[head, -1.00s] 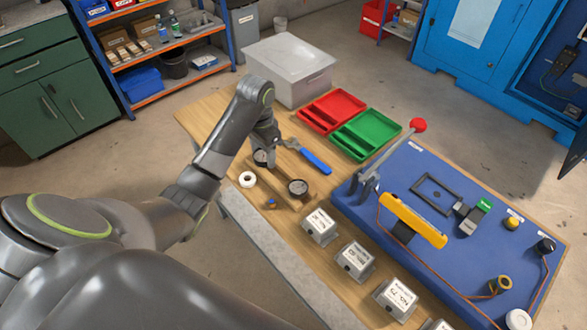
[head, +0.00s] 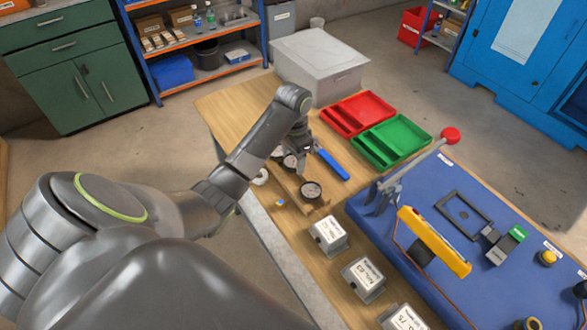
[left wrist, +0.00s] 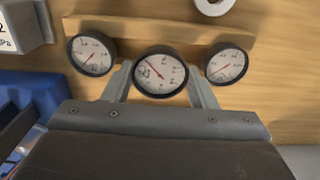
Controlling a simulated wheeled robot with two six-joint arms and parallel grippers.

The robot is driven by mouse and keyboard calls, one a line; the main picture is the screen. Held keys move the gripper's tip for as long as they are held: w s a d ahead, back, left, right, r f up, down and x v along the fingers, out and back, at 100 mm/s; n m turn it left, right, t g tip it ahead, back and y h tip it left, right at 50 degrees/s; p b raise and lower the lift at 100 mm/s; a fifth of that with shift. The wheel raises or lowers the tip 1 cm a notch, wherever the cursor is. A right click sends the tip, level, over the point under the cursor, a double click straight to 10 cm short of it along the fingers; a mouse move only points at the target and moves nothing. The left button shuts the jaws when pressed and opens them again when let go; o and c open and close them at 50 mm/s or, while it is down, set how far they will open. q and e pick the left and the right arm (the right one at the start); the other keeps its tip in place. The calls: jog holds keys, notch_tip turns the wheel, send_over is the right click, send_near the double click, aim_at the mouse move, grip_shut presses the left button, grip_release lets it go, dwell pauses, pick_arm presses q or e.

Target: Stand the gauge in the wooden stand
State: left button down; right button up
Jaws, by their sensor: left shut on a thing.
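My left gripper (left wrist: 160,90) is shut on a round gauge with a white dial and dark rim (left wrist: 160,72), dial facing the wrist camera. The wooden stand (left wrist: 160,30) is a long pale strip just beyond it. Two similar gauges are at the stand's ends, one on the left (left wrist: 91,55) and one on the right (left wrist: 226,64). The held gauge is between them, apart from both. Whether it touches the stand, I cannot tell. In the head view the held gauge (head: 290,162) shows below my left gripper, near the end gauge (head: 311,191). My right gripper is not in view.
A white tape roll (head: 260,177) lies left of the stand, and a blue-handled tool (head: 333,165) lies to its right. Labelled grey blocks (head: 328,234) line the front edge. Red (head: 358,113) and green (head: 393,142) trays and a blue board with a lever (head: 425,198) are further right.

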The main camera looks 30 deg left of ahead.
aim_at(293, 161)
pick_arm(q)
notch_tip(293, 161, down, 3)
jog(key=shift+s+r, duration=0.1)
jog(key=shift+r, duration=0.1)
jog(key=shift+f, duration=0.25)
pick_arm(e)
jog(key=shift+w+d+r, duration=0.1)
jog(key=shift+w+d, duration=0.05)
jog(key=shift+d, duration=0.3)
pick_arm(q)
jog(key=shift+f, duration=0.15)
jog(key=c, duration=0.6)
grip_release()
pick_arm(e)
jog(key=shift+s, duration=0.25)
pick_arm(q)
notch_tip(293, 161, up, 6)
jog(key=shift+f+p, duration=0.2)
jog(key=shift+p, duration=0.1)
notch_tip(293, 161, up, 4)
jog(key=p, duration=0.4)
jog(key=shift+r+p, duration=0.2)
jog(key=shift+p, duration=0.15)
jog(key=shift+r+p, duration=1.15)
jog(key=shift+p, duration=0.05)
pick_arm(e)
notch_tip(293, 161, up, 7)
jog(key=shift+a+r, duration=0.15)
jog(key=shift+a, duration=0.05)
